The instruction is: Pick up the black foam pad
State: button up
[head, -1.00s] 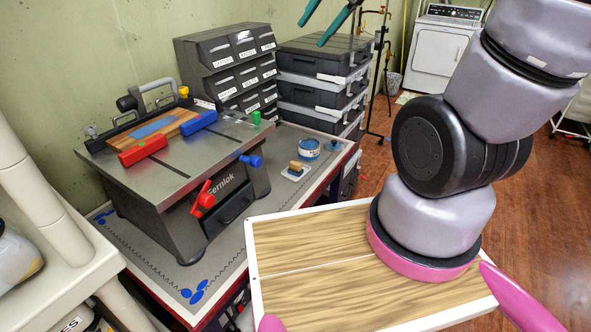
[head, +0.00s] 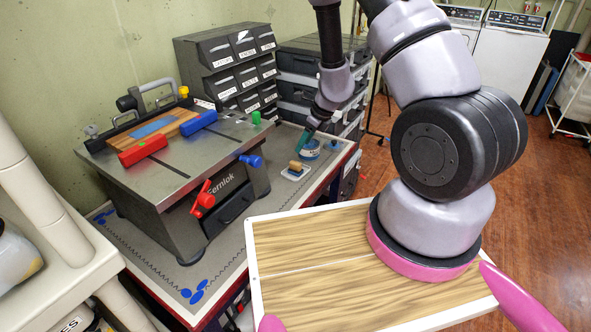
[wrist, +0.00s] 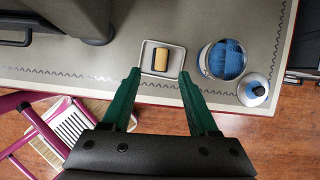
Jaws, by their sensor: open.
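A small block with a tan top (wrist: 160,61) and a dark edge lies in a shallow pale tray (wrist: 174,66) in the wrist view. It also shows in the head view (head: 295,166), on its tray at the right end of the bench. Apart from that dark edge, I cannot make out a black foam pad; any pad under the tan top is mostly hidden. My gripper (wrist: 159,75) is open and empty, its green fingertips above and on either side of the tray's near edge. In the head view my gripper (head: 304,143) is just above and behind the tray.
A round tin with blue contents (wrist: 223,60) and a small blue-knobbed item (wrist: 257,90) stand right of the tray. A grey machine (head: 180,160) with red and blue clamps stands left on the bench. Drawer cabinets (head: 225,65) rise behind.

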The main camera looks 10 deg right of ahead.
aim_at(297, 163)
jog(key=x, duration=0.4)
jog(key=d+x, duration=0.1)
jog(key=x, duration=0.1)
jog(key=shift+s+f, duration=0.2)
jog(key=shift+s, duration=0.05)
jog(key=shift+x, duration=3)
jog(key=shift+d, duration=0.1)
grip_shut()
